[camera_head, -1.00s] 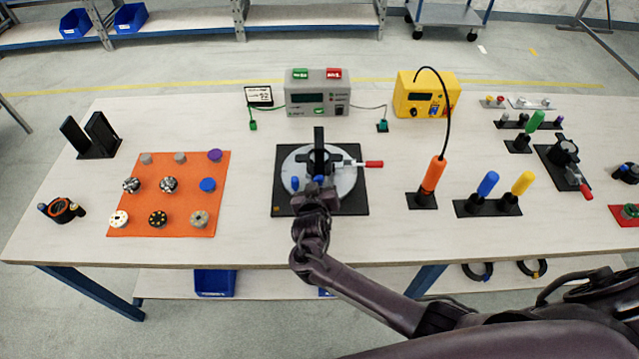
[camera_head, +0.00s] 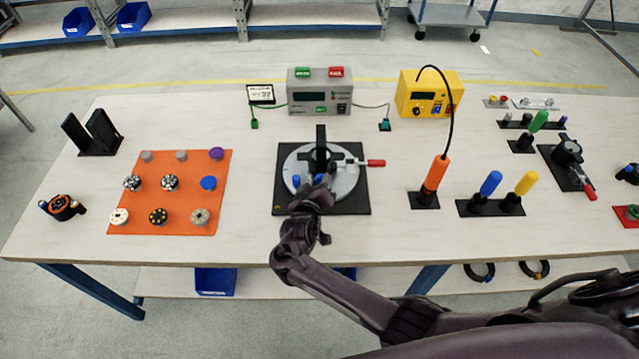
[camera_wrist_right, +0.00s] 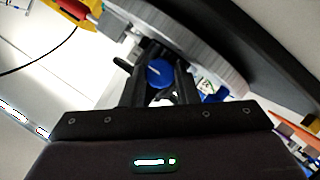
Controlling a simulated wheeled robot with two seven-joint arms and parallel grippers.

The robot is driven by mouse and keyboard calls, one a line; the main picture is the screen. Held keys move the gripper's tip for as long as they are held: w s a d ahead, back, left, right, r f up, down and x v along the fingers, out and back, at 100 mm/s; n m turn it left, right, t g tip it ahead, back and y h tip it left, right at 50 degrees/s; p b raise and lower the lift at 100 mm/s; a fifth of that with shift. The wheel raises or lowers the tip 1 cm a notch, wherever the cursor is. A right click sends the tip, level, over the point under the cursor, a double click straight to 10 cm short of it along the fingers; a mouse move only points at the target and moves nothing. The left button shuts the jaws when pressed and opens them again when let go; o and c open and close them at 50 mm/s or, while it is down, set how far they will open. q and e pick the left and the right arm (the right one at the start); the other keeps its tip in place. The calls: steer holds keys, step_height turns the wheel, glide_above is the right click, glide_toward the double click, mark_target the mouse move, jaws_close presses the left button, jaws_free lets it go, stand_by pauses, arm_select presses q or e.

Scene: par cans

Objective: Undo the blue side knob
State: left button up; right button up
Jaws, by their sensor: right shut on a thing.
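A round metal fixture (camera_head: 345,182) with a black upright bracket (camera_head: 320,150) and a red-tipped lever sits on a black base plate (camera_head: 350,207). My right gripper (camera_head: 316,185) is at the front side of this fixture. In the right wrist view the blue side knob (camera_wrist_right: 160,73), with a pale line on its face, sits between the fingers of my right gripper (camera_wrist_right: 160,88), which are shut on it. In the head view the knob (camera_head: 318,178) is partly hidden by my gripper. Another blue knob (camera_head: 296,181) shows just to the left. My left gripper is not in view.
An orange mat (camera_head: 172,228) with several small knobs lies to the left. An orange-handled tool (camera_head: 436,174) and blue and yellow handles stand to the right. A grey box (camera_head: 320,91) and a yellow box (camera_head: 430,92) stand behind.

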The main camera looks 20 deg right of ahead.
steer(key=o, duration=0.7)
